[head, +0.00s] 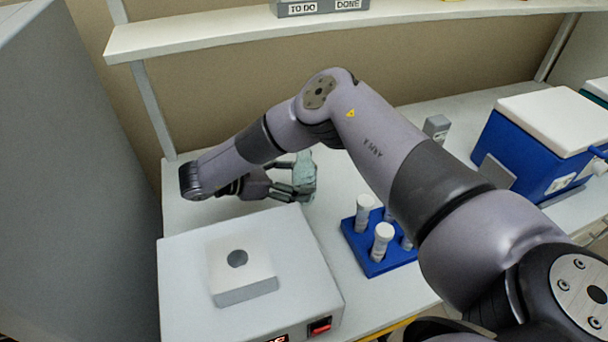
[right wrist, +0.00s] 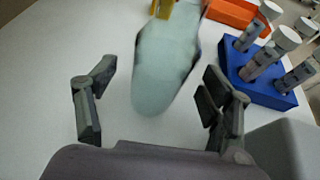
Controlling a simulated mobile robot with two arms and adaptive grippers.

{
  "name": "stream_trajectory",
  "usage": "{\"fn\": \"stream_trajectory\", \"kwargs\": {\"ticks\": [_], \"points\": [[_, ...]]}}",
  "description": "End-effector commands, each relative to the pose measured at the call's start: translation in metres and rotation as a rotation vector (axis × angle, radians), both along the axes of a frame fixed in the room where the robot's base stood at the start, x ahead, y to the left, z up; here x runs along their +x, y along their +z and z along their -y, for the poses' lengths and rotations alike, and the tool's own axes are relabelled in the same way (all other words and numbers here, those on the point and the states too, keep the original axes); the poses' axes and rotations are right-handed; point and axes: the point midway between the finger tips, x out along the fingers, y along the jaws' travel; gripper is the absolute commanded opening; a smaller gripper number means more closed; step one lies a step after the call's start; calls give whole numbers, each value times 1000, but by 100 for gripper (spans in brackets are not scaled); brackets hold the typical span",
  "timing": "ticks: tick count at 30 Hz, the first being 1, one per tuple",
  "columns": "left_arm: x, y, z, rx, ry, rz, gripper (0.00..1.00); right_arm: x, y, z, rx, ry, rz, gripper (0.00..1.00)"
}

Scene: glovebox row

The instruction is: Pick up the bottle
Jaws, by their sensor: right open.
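The bottle (head: 305,170) is pale green and stands on the white bench top, behind the white heater box. It also shows in the right wrist view (right wrist: 164,68), ahead of and partly between the fingers. My right gripper (head: 298,184) reaches it from the left. In the right wrist view my right gripper (right wrist: 160,88) is open, with a finger on each side of the bottle and visible gaps. In the head view the fingers partly hide the bottle. My left gripper is not in view.
A white box with a raised block (head: 243,294) and red switch stands in front. A blue rack (head: 378,264) holds several white-capped tubes to the right. A blue cooler (head: 520,150) with a white lid stands further right. A shelf (head: 220,31) runs above the bench.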

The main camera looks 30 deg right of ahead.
Motion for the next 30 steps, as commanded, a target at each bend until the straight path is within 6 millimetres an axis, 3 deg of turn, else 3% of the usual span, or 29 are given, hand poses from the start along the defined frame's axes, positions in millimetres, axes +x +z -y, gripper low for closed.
{"fn": "stream_trajectory", "kwargs": {"ticks": [3,11,30], "points": [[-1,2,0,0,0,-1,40,-2,-4,10,1,-1,-2,74],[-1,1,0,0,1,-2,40,-2,-5,12,0,2,1,74],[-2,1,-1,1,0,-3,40,-2,-5,12,0,1,0,32]]}}
